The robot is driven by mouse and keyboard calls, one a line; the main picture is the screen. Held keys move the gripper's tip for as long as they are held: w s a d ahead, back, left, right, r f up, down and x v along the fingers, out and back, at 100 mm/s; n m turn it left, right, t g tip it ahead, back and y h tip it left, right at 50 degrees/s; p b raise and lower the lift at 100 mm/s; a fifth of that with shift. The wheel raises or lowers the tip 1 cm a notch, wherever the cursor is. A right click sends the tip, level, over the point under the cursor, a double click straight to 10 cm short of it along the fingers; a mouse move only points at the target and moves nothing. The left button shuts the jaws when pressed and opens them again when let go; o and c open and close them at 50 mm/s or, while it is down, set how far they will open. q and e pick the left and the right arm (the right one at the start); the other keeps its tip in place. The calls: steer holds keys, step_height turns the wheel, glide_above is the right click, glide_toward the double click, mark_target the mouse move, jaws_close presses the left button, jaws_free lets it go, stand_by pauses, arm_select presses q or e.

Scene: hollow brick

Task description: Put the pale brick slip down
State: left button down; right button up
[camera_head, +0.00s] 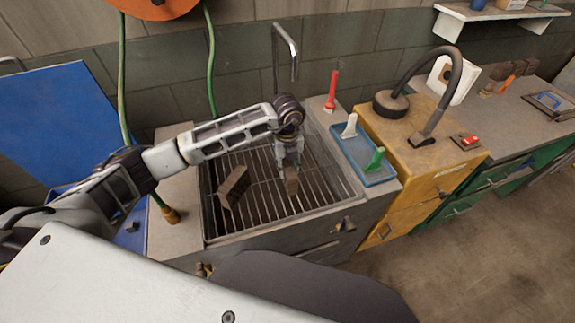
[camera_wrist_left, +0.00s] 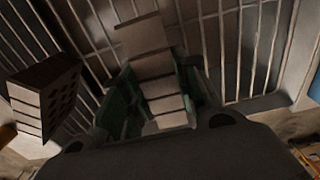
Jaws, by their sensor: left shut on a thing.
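My left gripper (camera_head: 290,167) points down over the barred grate of the sink (camera_head: 262,212). It is shut on the pale brick slip (camera_head: 291,184), whose lower end shows below the fingers. In the left wrist view the slip (camera_wrist_left: 142,36) sticks out beyond the fingers, with the bars behind it. I cannot tell whether its lower end touches the bars. My right gripper is not in view.
A hollow brick (camera_head: 233,187) sits tilted on the grate, left of my gripper; it also shows in the left wrist view (camera_wrist_left: 46,95). A blue tray (camera_head: 378,178) with brushes stands right of the sink. A tap (camera_head: 287,45) rises behind. Bars in front are clear.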

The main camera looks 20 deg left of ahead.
arm_select(q)
steer(key=shift+f, duration=0.15)
steer(key=c, duration=1.1)
jaws_free()
steer(key=shift+r, duration=0.3)
step_height(320, 180, up, 10)
steer(key=shift+b, duration=0.85)
steer(key=shift+r, duration=0.85)
